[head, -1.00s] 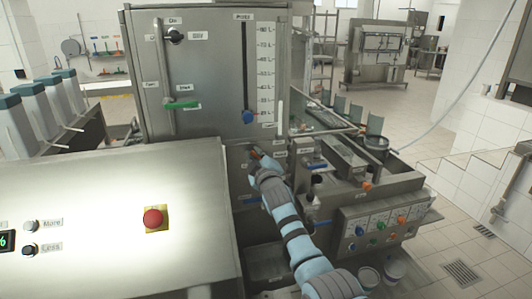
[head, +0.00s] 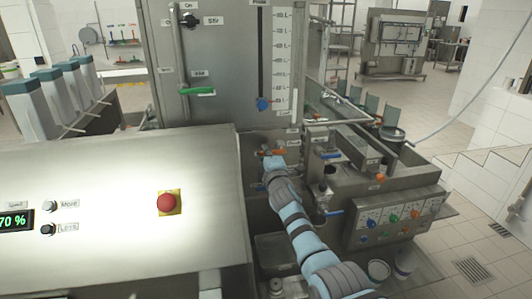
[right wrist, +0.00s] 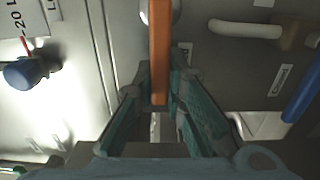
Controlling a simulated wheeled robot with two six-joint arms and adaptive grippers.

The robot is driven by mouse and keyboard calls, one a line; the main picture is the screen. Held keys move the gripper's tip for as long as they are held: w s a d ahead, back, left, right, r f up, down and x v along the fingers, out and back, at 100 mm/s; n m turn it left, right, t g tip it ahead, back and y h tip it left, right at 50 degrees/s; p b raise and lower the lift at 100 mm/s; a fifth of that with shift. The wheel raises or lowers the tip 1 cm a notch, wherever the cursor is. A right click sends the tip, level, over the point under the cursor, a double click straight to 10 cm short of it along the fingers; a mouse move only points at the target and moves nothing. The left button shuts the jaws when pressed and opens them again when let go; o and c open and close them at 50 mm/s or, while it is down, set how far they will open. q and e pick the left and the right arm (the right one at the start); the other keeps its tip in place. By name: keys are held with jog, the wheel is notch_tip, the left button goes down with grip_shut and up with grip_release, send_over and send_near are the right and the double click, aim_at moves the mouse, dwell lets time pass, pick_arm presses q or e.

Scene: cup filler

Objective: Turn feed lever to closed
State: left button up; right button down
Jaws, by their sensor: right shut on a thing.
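An orange lever (head: 272,152), which I take to be the feed lever, sits low on the front of the steel machine, below the blue slider knob (head: 264,104). It lies roughly level in the head view. In the right wrist view the orange lever (right wrist: 160,50) is a long flat bar running down between the fingers. My right gripper (head: 272,161) is shut on the lever's end; its teal fingers (right wrist: 163,100) stand on either side of the bar. A small label stands right of the lever, too small to read surely. My left gripper is not in view.
A blue handle (right wrist: 302,95) and a pale curved handle (right wrist: 245,29) are near the right gripper. A sloped panel with a red stop button (head: 167,203) stands at left. A valve with a blue lever (head: 330,155) and a button box (head: 395,222) stand at right.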

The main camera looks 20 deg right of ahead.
jog(key=shift+f, duration=0.1)
dwell(0.3)
jog(key=c, duration=1.6)
grip_release()
jog(key=s, duration=1.2)
jog(key=shift+a, duration=0.4)
